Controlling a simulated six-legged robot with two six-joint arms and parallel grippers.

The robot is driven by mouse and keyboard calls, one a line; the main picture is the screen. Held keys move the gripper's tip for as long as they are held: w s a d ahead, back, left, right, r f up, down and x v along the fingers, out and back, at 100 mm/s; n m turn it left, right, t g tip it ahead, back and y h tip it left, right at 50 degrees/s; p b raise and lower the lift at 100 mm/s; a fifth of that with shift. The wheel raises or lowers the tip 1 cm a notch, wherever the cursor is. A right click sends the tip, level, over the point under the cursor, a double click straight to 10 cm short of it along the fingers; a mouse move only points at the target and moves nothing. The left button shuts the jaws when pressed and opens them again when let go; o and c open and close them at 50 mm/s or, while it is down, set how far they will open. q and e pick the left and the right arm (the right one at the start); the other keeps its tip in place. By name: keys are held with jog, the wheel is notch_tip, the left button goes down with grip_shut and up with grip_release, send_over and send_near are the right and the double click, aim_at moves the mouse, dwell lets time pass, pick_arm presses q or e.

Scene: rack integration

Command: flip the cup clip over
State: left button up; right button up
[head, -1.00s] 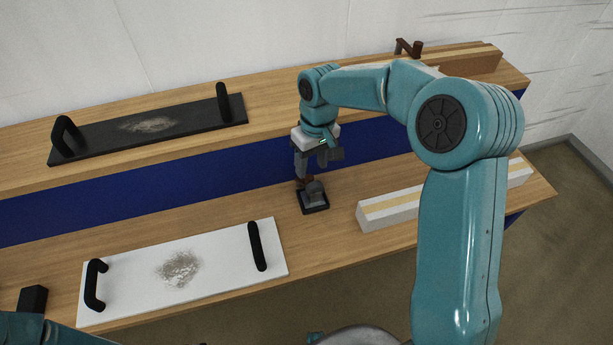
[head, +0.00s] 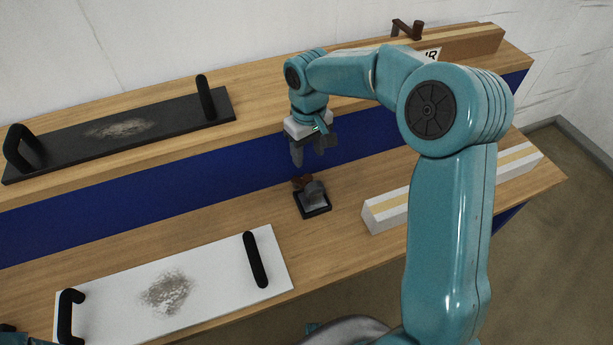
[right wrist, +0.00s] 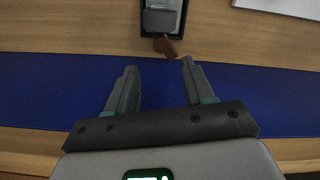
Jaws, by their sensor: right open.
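The cup clip (head: 314,194) stands on the lower wooden shelf, a small grey body in a square black base with a reddish-brown tab (head: 302,183) at its back left. In the right wrist view the grey body (right wrist: 160,20) and brown tab (right wrist: 165,47) show at the top, just beyond the fingertips. My right gripper (head: 313,158) is open and empty, above and behind the clip, with its fingers pointing down. It also shows open in the right wrist view (right wrist: 158,68). My left gripper is not in view.
A white board with black handles (head: 215,270) lies left of the clip. A white block with a tan stripe (head: 385,210) lies to the right. A black handled board (head: 170,132) rests on the upper shelf. A blue panel (head: 180,180) separates the shelves.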

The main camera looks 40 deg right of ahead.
aim_at(308, 177)
notch_tip(308, 177, down, 9)
jog(key=shift+r, duration=0.15)
jog(key=shift+s+a+f, duration=0.15)
jog(key=shift+f, duration=0.45)
grip_shut()
